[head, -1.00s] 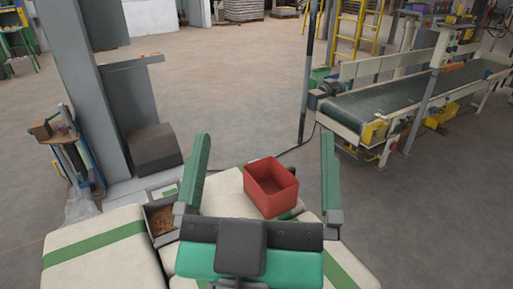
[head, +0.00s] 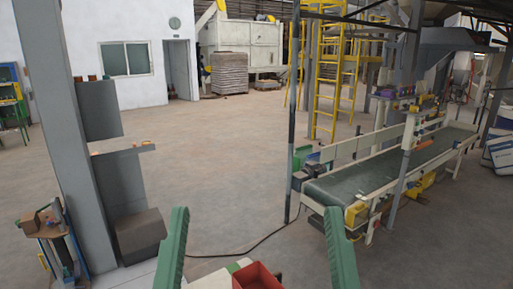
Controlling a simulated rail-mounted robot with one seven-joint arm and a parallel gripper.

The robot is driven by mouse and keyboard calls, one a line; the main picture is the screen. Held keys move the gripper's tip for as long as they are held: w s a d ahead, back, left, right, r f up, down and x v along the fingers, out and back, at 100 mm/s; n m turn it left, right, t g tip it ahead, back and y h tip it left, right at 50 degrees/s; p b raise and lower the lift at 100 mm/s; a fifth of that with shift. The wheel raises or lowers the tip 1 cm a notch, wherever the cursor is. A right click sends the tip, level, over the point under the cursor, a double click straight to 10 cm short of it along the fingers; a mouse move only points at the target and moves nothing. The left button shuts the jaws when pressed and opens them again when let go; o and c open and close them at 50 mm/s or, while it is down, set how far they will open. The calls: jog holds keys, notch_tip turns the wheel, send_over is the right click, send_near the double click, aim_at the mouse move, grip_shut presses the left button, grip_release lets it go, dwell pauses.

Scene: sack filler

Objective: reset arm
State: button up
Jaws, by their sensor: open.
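My gripper (head: 258,257) is at the bottom of the head view. Its two green fingers stand wide apart, so it is open, and no object shows between the fingertips. A red bin (head: 258,276) shows low between the fingers, farther down and cut off by the bottom edge. I cannot see what is in it. The gripper's palm is out of frame.
A grey column (head: 62,130) with a dark box (head: 139,234) at its foot stands at left. A small cluttered stand (head: 50,240) is beside it. A conveyor (head: 375,170) and a thin dark post (head: 291,130) stand at right. The middle floor is open.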

notch_tip(320, 180, up, 26)
jog(key=p, duration=2.2)
jog(key=shift+a, duration=0.15)
jog(key=shift+r, duration=0.1)
